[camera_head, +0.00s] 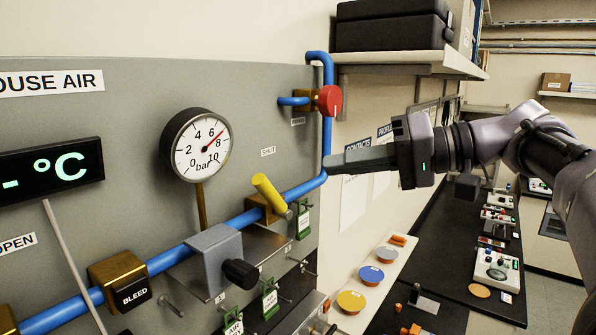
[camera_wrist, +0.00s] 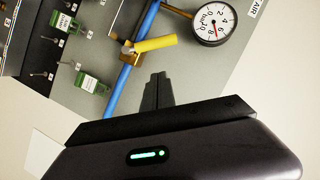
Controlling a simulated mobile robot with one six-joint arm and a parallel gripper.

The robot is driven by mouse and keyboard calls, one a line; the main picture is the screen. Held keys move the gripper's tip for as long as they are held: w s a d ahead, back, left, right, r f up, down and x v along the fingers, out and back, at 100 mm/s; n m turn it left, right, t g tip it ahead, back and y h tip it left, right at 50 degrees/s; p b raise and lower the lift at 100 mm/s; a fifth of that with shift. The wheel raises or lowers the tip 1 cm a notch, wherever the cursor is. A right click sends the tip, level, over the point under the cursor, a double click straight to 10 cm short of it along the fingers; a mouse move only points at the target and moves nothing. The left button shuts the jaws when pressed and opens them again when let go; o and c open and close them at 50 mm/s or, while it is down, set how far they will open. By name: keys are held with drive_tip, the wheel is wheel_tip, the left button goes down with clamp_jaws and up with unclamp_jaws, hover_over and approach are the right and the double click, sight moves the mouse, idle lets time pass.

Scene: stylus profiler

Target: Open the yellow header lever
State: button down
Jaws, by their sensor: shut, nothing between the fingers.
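The yellow header lever (camera_head: 270,195) sits on a brass valve body (camera_head: 262,209) on the blue pipe (camera_head: 305,187). It is tilted across the pipe, its upper end toward the upper left in the head view. A "SHUT" label (camera_head: 268,152) is above it. In the wrist view the yellow lever (camera_wrist: 155,43) points right from its brass valve. My gripper (camera_head: 328,164) is shut and empty, to the right of the lever and apart from it in the head view. Its closed fingers (camera_wrist: 158,90) show below the lever in the wrist view.
A red knob (camera_head: 328,100) is on the pipe above my gripper. A pressure gauge (camera_head: 196,145), a grey block with a black knob (camera_head: 213,258) and a black BLEED button (camera_head: 133,291) are on the panel. Green tags (camera_head: 304,219) hang below the lever. A shelf (camera_head: 410,62) with black cases is overhead.

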sight(270, 195)
drive_tip(key=a+f+p, duration=0.1)
drive_tip(key=a+f, duration=0.2)
drive_tip(key=a, duration=0.4)
drive_tip(key=shift+f, duration=0.2)
drive_tip(key=shift+s+a+n+b, duration=0.1)
drive_tip(key=shift+s+n+b, duration=0.15)
drive_tip(key=shift+b, duration=0.35)
